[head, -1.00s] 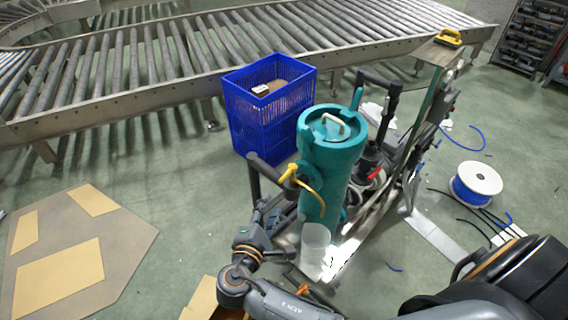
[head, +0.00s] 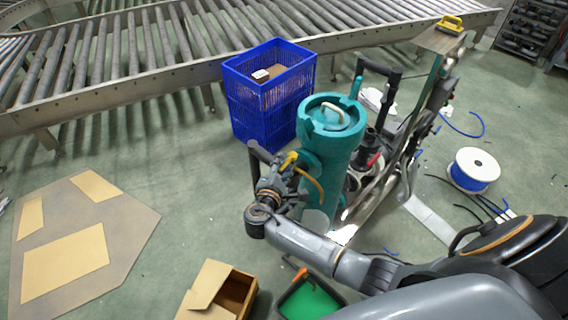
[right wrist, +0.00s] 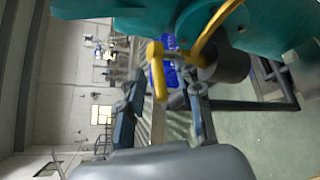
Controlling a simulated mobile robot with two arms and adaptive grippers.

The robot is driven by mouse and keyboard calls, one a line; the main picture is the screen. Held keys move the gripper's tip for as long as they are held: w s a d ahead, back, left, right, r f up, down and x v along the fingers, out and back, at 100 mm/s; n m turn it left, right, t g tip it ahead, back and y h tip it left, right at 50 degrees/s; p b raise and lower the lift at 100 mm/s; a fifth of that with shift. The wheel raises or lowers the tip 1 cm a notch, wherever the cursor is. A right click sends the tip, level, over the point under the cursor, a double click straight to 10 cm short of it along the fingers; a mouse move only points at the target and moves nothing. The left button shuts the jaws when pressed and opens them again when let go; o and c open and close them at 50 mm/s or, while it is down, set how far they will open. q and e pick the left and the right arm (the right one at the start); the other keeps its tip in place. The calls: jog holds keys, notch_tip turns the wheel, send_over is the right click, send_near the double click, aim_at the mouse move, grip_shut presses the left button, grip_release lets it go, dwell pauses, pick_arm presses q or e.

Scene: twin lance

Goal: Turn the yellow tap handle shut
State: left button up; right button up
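A teal cylindrical tank (head: 330,155) stands upright on a trolley, with a white handle on its lid. The yellow tap handle (head: 288,161) sticks out on its left side, above a curved yellow spout (head: 316,183). My right gripper (head: 284,180) is just below and beside the handle. In the right wrist view, the yellow handle (right wrist: 158,72) hangs down between the two spread fingers of my right gripper (right wrist: 163,92), with gaps on both sides. The gripper is open and I see no clear contact. My left gripper is not in view.
A blue crate (head: 268,100) stands behind the tank, before a roller conveyor (head: 120,75). An open cardboard box (head: 238,293) and a green-bottomed bin (head: 310,300) are on the floor in front.

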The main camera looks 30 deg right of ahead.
jog(key=shift+d, duration=0.1)
grip_shut()
jog(key=shift+w+f+m+g+h+b, duration=0.25)
jog(key=shift+m+g+h+b, duration=0.4)
jog(key=shift+b, duration=0.35)
jog(key=shift+w+r+m+g+h, duration=0.1)
jog(key=shift+r+m+g+h, duration=0.15)
jog(key=shift+m+g, duration=0.1)
grip_release()
